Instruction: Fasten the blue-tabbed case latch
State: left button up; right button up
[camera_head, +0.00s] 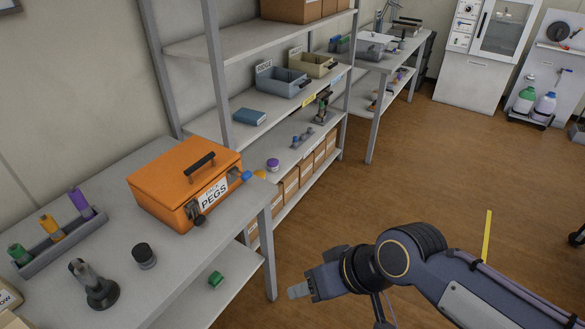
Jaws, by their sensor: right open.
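The orange case (160,178) marked PEGS sits on the grey bench at the left, with its lid down and a black handle on top. A small blue tab (246,176) sticks out at the right end of its front. I cannot tell at this size whether its latch is fastened. My right gripper (297,291) is open and empty, beyond the bench's right edge and apart from the case. My left gripper is not in view.
On the bench (107,180), a tray (62,243) holds green, yellow and purple-topped pieces. A black-capped jar (145,255) and a dark stand (95,285) are in front of the case. Shelving (187,130) stands behind. Open floor lies right.

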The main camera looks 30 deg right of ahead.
aim_at(246, 176)
jog(key=z, duration=0.7)
